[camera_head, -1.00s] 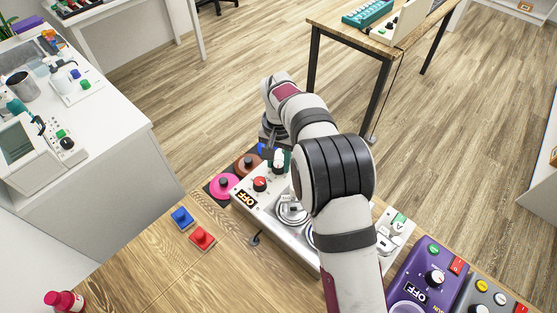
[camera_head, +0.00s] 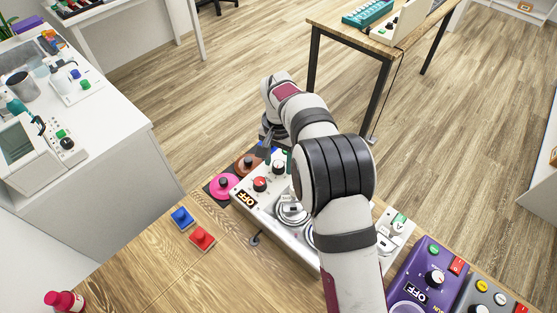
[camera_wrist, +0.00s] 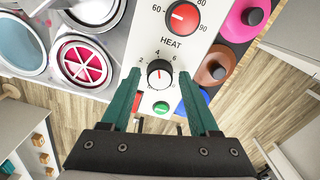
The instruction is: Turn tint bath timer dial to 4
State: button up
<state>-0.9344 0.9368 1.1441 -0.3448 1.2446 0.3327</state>
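My gripper (camera_wrist: 159,78) is open, with one green finger on each side of the dial and a visible gap on both sides. In the head view my gripper (camera_head: 277,155) is over the far end of the panel.
A red HEAT dial (camera_wrist: 182,17) sits beside the dial on the same panel, and a green button (camera_wrist: 161,108) is on the other side. Pink (camera_head: 223,185) and brown (camera_head: 248,163) round pots with black knobs stand close by. Blue (camera_head: 182,217) and red (camera_head: 202,238) buttons lie on the table.

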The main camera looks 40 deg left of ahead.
aim_at(279, 164)
jog(key=shift+o, duration=0.2)
notch_tip(279, 164, up, 16)
dwell(0.4)
jog(key=shift+d+f, duration=0.1)
